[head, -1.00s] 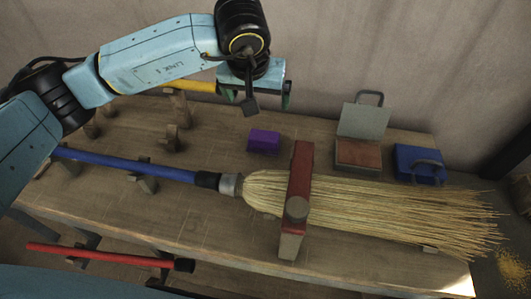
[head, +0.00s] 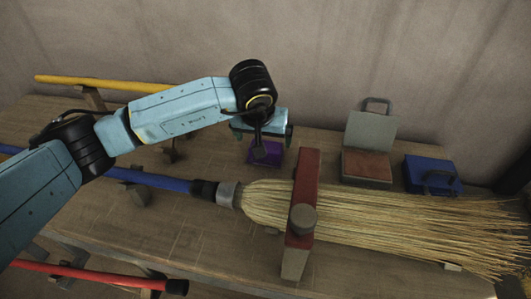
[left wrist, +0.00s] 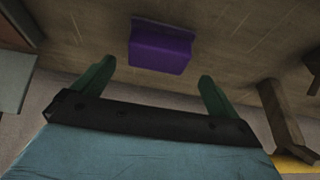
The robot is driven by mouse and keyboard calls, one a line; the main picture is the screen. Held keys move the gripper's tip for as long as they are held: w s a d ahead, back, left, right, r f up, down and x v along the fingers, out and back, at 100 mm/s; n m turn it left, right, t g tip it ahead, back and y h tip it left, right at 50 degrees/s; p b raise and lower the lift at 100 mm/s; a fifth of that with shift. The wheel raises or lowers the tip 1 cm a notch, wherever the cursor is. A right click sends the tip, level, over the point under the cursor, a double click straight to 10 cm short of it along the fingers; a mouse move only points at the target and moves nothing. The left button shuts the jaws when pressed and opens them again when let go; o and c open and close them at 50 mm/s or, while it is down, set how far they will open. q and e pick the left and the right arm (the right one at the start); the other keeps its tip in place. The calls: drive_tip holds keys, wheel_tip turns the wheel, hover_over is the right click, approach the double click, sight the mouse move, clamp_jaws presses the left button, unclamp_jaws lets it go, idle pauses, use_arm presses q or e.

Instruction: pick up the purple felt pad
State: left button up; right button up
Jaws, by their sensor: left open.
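The purple felt pad (head: 279,155) is a small purple block on the wooden table, behind the broom. The hand of my left arm partly covers it in the head view. My left gripper (head: 262,133) is just above and behind the pad, pointing down toward the table. In the left wrist view the pad (left wrist: 160,48) lies beyond the two green fingers, roughly centred between them. The left gripper (left wrist: 152,80) is open and empty, apart from the pad. My right gripper is not in view.
A broom (head: 380,222) with a blue handle lies across the table, under a red-topped clamp (head: 304,190). An open grey box (head: 370,135) and a blue box (head: 432,175) stand to the right. A yellow pole (head: 110,84) lies at the back, a red one (head: 80,273) in front.

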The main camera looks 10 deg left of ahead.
sight(266, 144)
use_arm(q)
drive_tip(key=x, duration=0.4)
drive_tip(key=shift+w+d+f+b, duration=0.1)
drive_tip(key=shift+d+f+b, duration=0.1)
drive_tip(key=shift+f+b, duration=0.15)
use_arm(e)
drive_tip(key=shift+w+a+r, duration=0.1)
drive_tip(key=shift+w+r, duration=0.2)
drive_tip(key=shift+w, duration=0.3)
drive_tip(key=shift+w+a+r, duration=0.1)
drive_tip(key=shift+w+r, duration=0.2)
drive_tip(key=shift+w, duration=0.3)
use_arm(q)
drive_tip(key=shift+r, duration=0.1)
drive_tip(key=c, duration=0.9)
drive_tip(key=shift+r, duration=0.2)
wheel_tip(266, 144, up, 10)
drive_tip(key=shift+f+p, duration=0.2)
drive_tip(key=shift+p, duration=0.5)
drive_tip(key=o, duration=0.5)
drive_tip(key=shift+c, duration=0.2)
drive_tip(key=c, duration=0.3)
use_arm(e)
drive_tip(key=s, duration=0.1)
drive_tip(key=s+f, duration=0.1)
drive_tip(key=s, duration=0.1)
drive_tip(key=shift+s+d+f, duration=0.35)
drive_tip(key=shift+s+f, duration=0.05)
